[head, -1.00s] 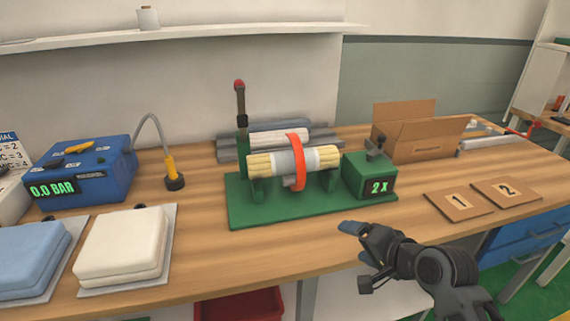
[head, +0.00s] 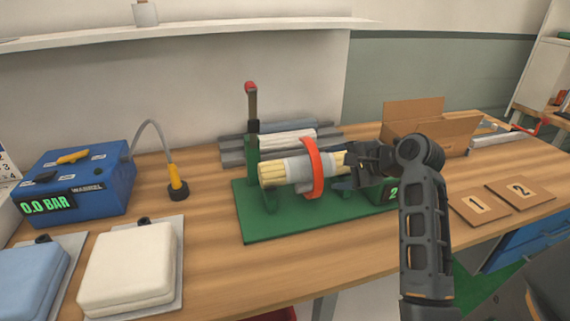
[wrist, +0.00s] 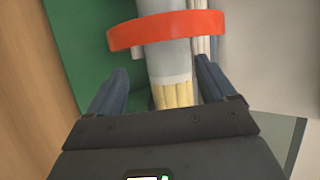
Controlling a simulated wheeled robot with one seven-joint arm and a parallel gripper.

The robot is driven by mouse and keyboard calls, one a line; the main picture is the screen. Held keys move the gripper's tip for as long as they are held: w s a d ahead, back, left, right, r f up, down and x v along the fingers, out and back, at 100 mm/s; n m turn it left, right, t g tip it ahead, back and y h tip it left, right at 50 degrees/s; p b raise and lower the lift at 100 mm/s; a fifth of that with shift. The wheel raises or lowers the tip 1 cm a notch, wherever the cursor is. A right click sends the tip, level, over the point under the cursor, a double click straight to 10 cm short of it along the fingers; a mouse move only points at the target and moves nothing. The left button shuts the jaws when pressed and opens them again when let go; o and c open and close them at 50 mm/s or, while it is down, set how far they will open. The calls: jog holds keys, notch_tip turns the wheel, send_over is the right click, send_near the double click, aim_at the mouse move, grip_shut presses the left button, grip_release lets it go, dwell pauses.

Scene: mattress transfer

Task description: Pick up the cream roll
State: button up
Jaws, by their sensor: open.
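The cream roll (head: 273,172) lies lengthwise in a green fixture (head: 290,226). It has a pale grey wrap around its middle and an upright orange ring (head: 313,168) around it. My gripper (head: 345,172) is at the right end of the roll and hides that end in the head view. In the wrist view the open gripper (wrist: 160,72) has one finger on each side of the roll (wrist: 172,95), just short of the orange ring (wrist: 165,30). I cannot tell whether the fingers touch it.
Grey and whitish rolls (head: 287,140) lie behind the fixture. A green counter box, partly hidden by my arm, is at its right. A blue pressure unit (head: 85,175) and cushions (head: 130,262) are left. An open carton (head: 455,130) and numbered plates (head: 478,206) are right.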

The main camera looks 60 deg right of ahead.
aim_at(322, 165)
jog(key=shift+w+d+r, duration=0.2)
jog(key=shift+w+d, duration=0.2)
jog(key=shift+w, duration=0.1)
jog(key=x, duration=0.7)
jog(key=shift+w+f, duration=0.15)
jog(key=c, duration=1)
